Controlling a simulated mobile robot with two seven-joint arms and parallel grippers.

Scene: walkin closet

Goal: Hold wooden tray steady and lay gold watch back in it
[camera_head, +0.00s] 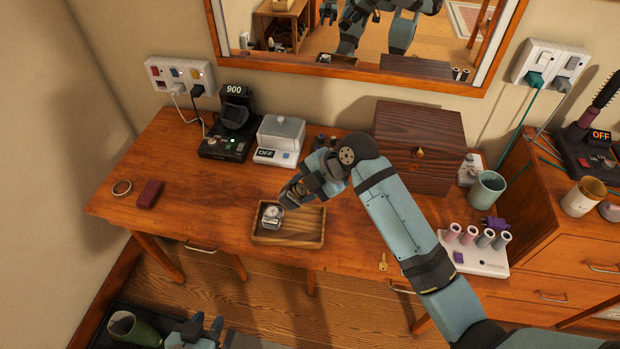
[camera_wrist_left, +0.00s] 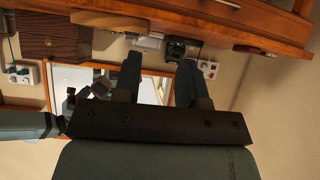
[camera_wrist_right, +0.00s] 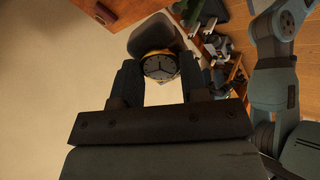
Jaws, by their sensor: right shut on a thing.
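The wooden tray (camera_head: 305,241) is a shallow open box near the table's front edge. My right gripper (camera_head: 288,203) is over the tray's left part. It is shut on the gold watch (camera_wrist_right: 160,67), whose dark face and gold rim show between the fingertips (camera_wrist_right: 162,82) in the right wrist view, with a grey rounded piece behind it. In the head view the watch (camera_head: 272,214) appears over or in the tray's left end; whether it touches the floor is unclear. My left gripper (camera_head: 205,328) is low, in front of the table, away from the tray. Its fingers (camera_wrist_left: 160,68) are apart and empty.
A dark red box (camera_head: 149,194) and a ring (camera_head: 121,188) lie left of the tray. Black (camera_head: 225,142) and white (camera_head: 280,138) devices stand behind it. A wooden chest (camera_head: 415,135) is at the back right. A key (camera_head: 383,262) lies near the front edge.

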